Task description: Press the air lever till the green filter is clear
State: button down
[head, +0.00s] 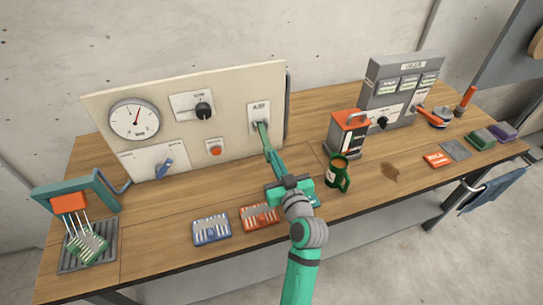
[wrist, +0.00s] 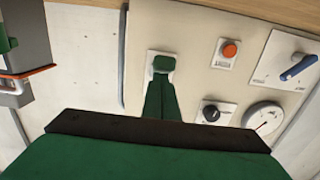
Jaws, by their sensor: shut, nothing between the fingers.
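The green filter (head: 86,246) lies tilted on a grey grate at the far left, with pale patches on it. Pale streaks run down to it from an orange block (head: 69,203) on a teal frame. My gripper (head: 263,130) is shut, its fingertips at a small light plate (head: 254,108) on the panel's right side. It also shows in the wrist view (wrist: 162,72), against the same plate (wrist: 150,58). The fingers cover the plate's middle, so I cannot tell the air lever's position there. The plate's label is too small to read surely.
The upright panel (head: 235,88) also carries a gauge, a black knob, a red button and a blue lever (head: 164,168). Blue (head: 212,230) and orange (head: 257,217) filters lie in front. A green mug (head: 338,174) and orange-topped canister (head: 347,133) stand right of my arm.

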jog(key=shift+a+f, duration=0.1)
jog(key=shift+f, duration=0.65)
jog(key=shift+a+f, duration=0.1)
dwell(1.3)
jog(key=s+d+r, duration=0.2)
jog(key=s, duration=0.3)
jog(key=s+d+r, duration=0.1)
jog(key=s+d, duration=0.1)
jog(key=s, duration=0.4)
jog(key=shift+d+r, duration=0.15)
jog(key=shift+r, duration=0.25)
jog(key=shift+w, duration=0.1)
